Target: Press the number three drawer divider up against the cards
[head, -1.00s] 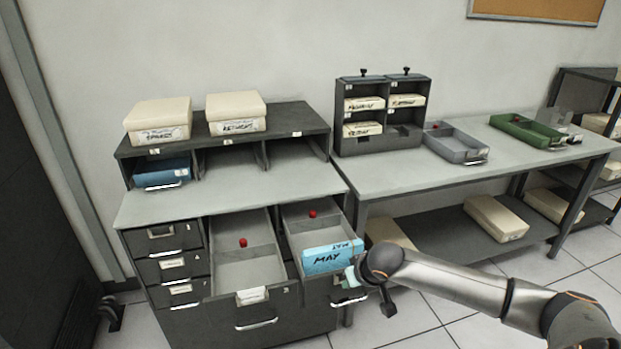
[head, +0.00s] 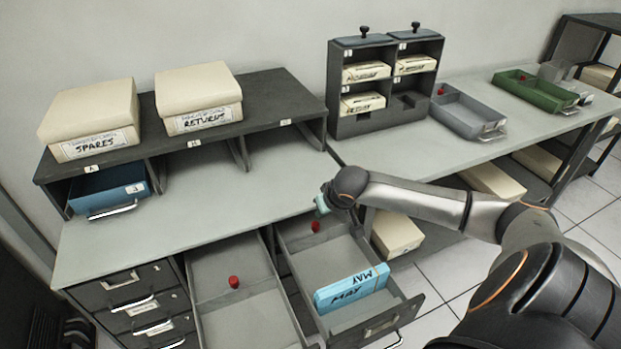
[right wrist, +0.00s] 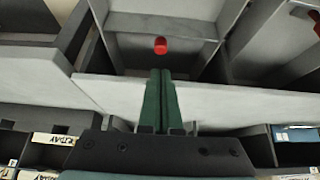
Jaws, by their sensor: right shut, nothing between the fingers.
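The right open drawer (head: 402,300) holds blue cards marked MAY (head: 350,288) towards its front. A divider with a red knob (head: 315,227) stands near the drawer's back, with bare drawer floor between it and the cards. I cannot read the drawer's number. My right gripper (head: 321,205) is shut and empty, just behind and above the red knob at the desk edge. In the right wrist view its green fingers (right wrist: 160,100) point towards the red knob, which shows ahead of them (right wrist: 160,45); I cannot tell if they touch. My left gripper is not in view.
A second open drawer (head: 205,318) with its own red knob (head: 234,282) lies to the left. The grey desktop (head: 200,215) is clear. A blue tray (head: 108,190) sits in the left cubby. A card rack (head: 385,125) and grey tray (head: 468,110) stand on the side table.

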